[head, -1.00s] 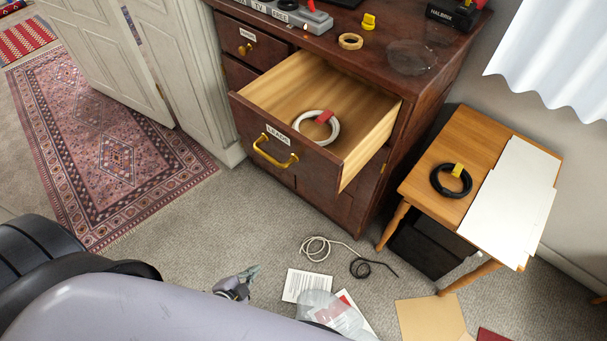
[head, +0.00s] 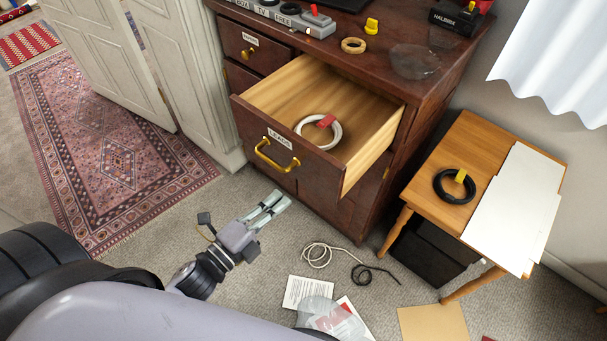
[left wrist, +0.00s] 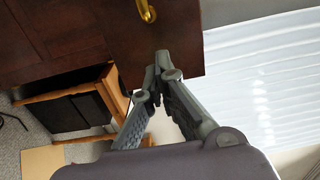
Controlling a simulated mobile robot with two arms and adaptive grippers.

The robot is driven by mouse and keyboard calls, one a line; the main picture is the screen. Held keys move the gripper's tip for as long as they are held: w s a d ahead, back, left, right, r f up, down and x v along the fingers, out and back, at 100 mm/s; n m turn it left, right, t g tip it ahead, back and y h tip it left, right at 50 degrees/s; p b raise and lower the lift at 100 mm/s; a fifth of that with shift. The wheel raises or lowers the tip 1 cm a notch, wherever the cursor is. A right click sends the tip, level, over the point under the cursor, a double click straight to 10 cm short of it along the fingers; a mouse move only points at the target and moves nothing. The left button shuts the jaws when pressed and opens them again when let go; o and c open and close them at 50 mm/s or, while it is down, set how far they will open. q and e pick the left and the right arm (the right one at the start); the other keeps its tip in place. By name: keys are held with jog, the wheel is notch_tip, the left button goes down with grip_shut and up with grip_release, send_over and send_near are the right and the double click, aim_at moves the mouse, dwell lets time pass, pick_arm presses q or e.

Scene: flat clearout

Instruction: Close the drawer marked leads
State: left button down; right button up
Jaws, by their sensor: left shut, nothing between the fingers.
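The drawer marked leads (head: 285,150) stands pulled out from the dark wooden cabinet (head: 385,190). Its front bears a brass handle (head: 275,155) and a white label. A white coiled cable (head: 335,134) with a red tag lies inside. My left gripper (head: 276,203) is shut and empty, low in front of the drawer and apart from it. In the left wrist view its fingertips (left wrist: 162,60) overlap the dark drawer front (left wrist: 150,50), with part of the brass handle (left wrist: 147,10) at the top. My right gripper is not in view.
A small wooden table (head: 445,185) with a black coiled cable (head: 454,186) and white sheets stands right of the cabinet. Loose cables (head: 318,254) and papers (head: 305,293) lie on the floor. A white door (head: 110,60) stands at the left, by a patterned rug (head: 110,150).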

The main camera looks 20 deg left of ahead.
aim_at(312, 171)
pick_arm(q)
jog(key=p+x, duration=0.1)
jog(key=x, duration=0.6)
jog(key=shift+w+d+p, duration=0.1)
jog(key=shift+w+p, duration=0.15)
jog(key=shift+p, duration=0.05)
jog(key=shift+w+d, duration=0.25)
jog(key=shift+w, duration=0.4)
